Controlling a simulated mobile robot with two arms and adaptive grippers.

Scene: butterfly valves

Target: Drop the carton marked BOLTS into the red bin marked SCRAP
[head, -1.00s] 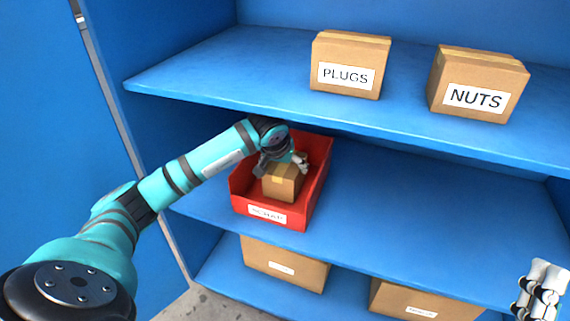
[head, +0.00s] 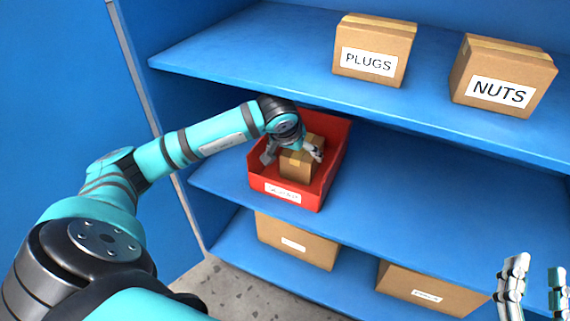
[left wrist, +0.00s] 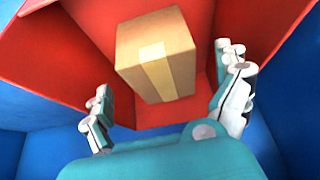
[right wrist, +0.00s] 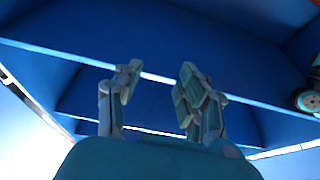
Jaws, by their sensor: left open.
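The red bin (head: 284,202) stands on the middle shelf with a white label on its front, too small to read surely. A brown carton (head: 297,167) is inside it; no lettering shows on it, so I cannot tell its mark. My left gripper (head: 293,152) is open over the bin, with its fingers on either side of the carton. In the left wrist view the carton (left wrist: 155,55) sits against the red bin wall (left wrist: 70,60), with gaps to both fingers. My right gripper (head: 534,277) is open and empty at the lower right; its parted fingers also show in the right wrist view (right wrist: 155,95).
Cartons marked PLUGS (head: 374,50) and NUTS (head: 503,77) stand on the top shelf (head: 240,60), above the bin. Two more cartons (head: 298,242) (head: 425,288) are on the bottom shelf, labels unreadable. The middle shelf (head: 420,185) is clear right of the bin.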

